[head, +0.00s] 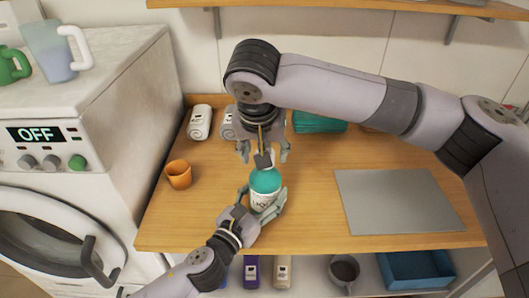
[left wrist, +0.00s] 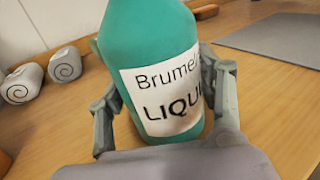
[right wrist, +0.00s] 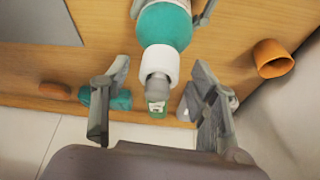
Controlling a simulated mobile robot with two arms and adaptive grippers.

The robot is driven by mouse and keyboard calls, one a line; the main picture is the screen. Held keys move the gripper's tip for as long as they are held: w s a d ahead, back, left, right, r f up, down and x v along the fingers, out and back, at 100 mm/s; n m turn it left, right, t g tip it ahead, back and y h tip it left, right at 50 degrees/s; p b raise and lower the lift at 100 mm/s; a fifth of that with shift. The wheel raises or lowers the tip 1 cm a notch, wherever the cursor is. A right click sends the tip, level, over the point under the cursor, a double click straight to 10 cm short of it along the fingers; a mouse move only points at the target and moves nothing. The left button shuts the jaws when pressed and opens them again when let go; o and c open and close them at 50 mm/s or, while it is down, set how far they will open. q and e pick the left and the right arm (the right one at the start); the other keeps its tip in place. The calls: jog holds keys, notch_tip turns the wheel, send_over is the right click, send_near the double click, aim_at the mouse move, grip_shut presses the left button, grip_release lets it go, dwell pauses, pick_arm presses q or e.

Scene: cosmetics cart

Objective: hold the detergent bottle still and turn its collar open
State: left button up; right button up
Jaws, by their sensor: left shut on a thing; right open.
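The teal detergent bottle (head: 264,184) with a white label stands upright near the table's front edge. It fills the middle of the left wrist view (left wrist: 150,40). My left gripper (head: 262,207) is shut around the bottle's body, fingers on both sides of the label. The white collar (right wrist: 158,64) tops the bottle, with a grey nozzle and green tip (right wrist: 157,106) beyond it. My right gripper (right wrist: 160,72) is open above the bottle, its fingers apart on either side of the collar and nozzle, not touching them. In the head view the right hand partly hides the bottle's top.
An orange cup (head: 178,175) stands left of the bottle. A grey mat (head: 398,202) lies to the right. White rolls (head: 200,122) and a teal item (head: 318,121) sit at the back. A washing machine (head: 60,140) borders the table's left. Between bottle and mat is bare wood.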

jog(key=shift+w+f, duration=0.25)
jog(key=shift+f, duration=0.3)
jog(key=shift+c, duration=0.5)
grip_shut()
